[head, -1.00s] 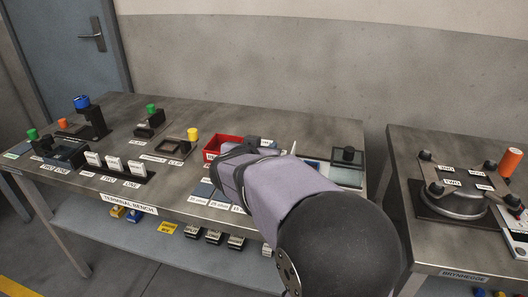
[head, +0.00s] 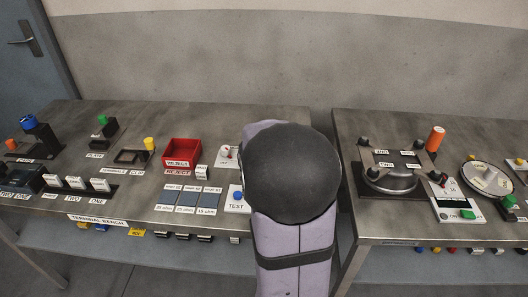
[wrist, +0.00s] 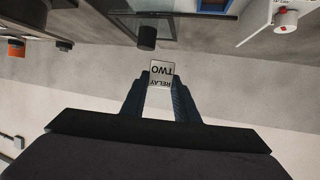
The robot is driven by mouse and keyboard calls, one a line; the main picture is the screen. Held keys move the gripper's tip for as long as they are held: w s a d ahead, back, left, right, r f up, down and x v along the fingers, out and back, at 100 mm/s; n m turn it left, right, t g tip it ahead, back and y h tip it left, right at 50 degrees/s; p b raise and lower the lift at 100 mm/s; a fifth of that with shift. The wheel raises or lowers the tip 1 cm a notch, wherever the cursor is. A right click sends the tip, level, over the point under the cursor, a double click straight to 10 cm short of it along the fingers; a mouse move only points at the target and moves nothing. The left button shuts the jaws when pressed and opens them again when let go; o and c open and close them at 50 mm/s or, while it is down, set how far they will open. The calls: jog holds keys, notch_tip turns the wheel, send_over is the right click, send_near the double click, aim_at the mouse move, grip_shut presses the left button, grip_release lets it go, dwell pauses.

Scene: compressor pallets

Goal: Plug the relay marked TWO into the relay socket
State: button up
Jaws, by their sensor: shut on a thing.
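In the wrist view my gripper (wrist: 160,82) is shut on a small block with a white face (wrist: 161,74). In the head view my own arm hides the gripper and the relay. I cannot pick out the relay socket for certain in either view.
The terminal bench (head: 130,196) holds a red REJECT bin (head: 182,152), a rack of white cards (head: 75,184) and grey-blue pads (head: 190,197). My arm covers its right end and the gap to the right bench (head: 400,228), which holds a clamped round lid (head: 390,180).

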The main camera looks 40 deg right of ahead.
jog(key=shift+s+d+r, duration=0.15)
jog(key=shift+s+d, duration=0.1)
jog(key=shift+d, duration=0.3)
jog(key=shift+w+d+n+t+p, duration=0.2)
jog(key=shift+n+t+p, duration=0.1)
jog(key=shift+n+p, duration=0.1)
jog(key=w+a+f+n+t+y, duration=0.1)
jog(key=w+a+n+t+y, duration=0.1)
jog(key=w+a, duration=0.2)
jog(key=shift+w+a+f+n, duration=0.3)
jog(key=shift+w+a, duration=0.1)
jog(key=shift+w, duration=0.5)
jog(key=shift+f+b, duration=0.45)
jog(key=shift+f, duration=4.55)
jog(key=shift+s+f+b, duration=0.15)
jog(key=shift+f+b, duration=0.25)
jog(key=shift+b, duration=0.05)
